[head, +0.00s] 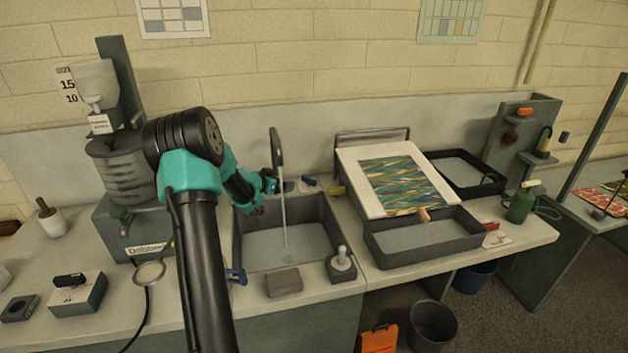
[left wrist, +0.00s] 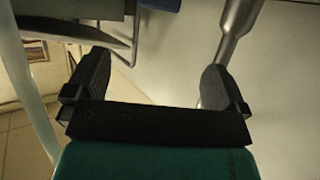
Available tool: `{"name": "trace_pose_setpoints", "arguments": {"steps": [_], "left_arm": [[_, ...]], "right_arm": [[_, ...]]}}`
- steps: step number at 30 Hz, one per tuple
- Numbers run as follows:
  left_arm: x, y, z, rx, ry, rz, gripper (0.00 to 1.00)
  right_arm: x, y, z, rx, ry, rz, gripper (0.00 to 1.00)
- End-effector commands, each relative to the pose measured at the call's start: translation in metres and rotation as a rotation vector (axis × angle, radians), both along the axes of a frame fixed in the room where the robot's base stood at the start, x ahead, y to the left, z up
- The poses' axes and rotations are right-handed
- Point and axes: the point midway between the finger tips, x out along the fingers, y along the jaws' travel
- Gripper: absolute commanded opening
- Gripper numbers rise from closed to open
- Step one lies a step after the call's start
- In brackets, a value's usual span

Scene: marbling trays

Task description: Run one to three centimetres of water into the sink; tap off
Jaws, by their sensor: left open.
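The sink (head: 240,225) is a dark grey basin set in the bench. The dark tap (head: 277,148) stands behind it with its spout high. A thin pale stream of water (head: 284,215) runs from the spout down into the sink. The sink's bottom looks pale and flat; I cannot tell the water depth. My left gripper (head: 266,190) is beside the tap, at the sink's back left. In the left wrist view my left gripper (left wrist: 153,82) is open, with nothing between its fingers. A grey metal piece (left wrist: 235,38) stands near its right finger. My right gripper is not in view.
A grey block (head: 283,282) and a knobbed dark block (head: 341,264) sit at the sink's front edge. A shallow tray (head: 420,258) and a sloped board with a marbled sheet (head: 402,185) stand to the right. A hopper machine (head: 122,175) stands left.

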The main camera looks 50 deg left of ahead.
Motion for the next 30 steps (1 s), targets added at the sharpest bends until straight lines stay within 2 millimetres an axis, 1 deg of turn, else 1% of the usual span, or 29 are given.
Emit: {"name": "trace_pose_setpoints", "arguments": {"steps": [6, 11, 14, 30], "left_arm": [[0.003, 0.000, -0.001, -0.002, 0.000, 0.000, 1.00], [0.015, 0.001, -0.006, -0.004, 0.000, 0.001, 1.00], [0.027, 0.002, -0.011, -0.004, -0.001, 0.000, 1.00], [0.111, 0.010, -0.047, -0.004, 0.000, 0.001, 1.00]], "right_arm": [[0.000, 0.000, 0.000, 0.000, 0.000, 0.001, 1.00], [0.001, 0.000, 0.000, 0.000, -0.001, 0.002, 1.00], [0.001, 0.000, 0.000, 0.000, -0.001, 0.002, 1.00], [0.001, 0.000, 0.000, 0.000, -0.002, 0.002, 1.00]]}}
